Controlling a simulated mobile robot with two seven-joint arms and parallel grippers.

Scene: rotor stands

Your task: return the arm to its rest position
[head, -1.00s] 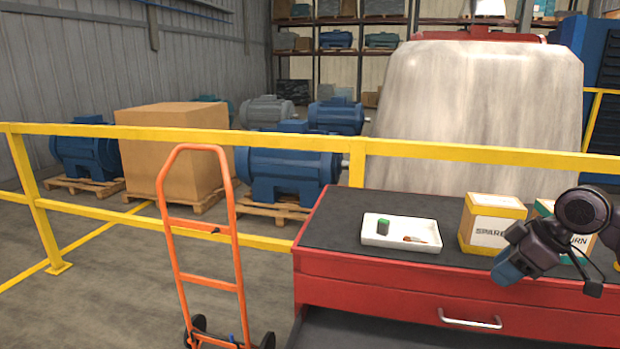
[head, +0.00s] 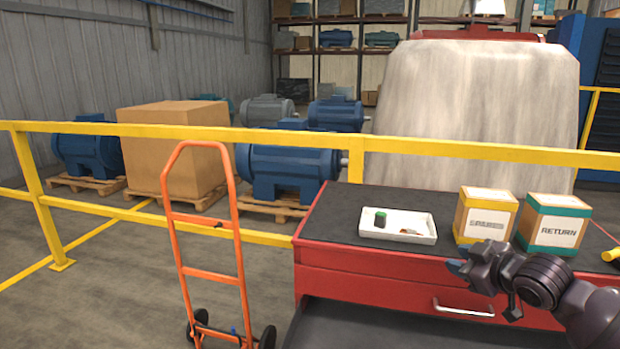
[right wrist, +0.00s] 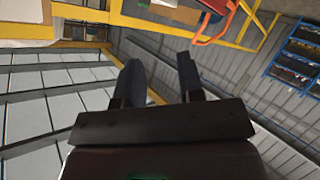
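My right arm comes in from the lower right of the head view. Its gripper (head: 456,268) is in front of the red cabinet's top edge, pointing left. In the right wrist view its two dark fingers (right wrist: 160,78) stand apart with nothing between them, so it is open and empty. That view is tilted, with corrugated wall and floor behind the fingers. My left gripper is in neither view.
An orange hand truck (head: 207,277) and yellow railing (head: 110,208) stand left.

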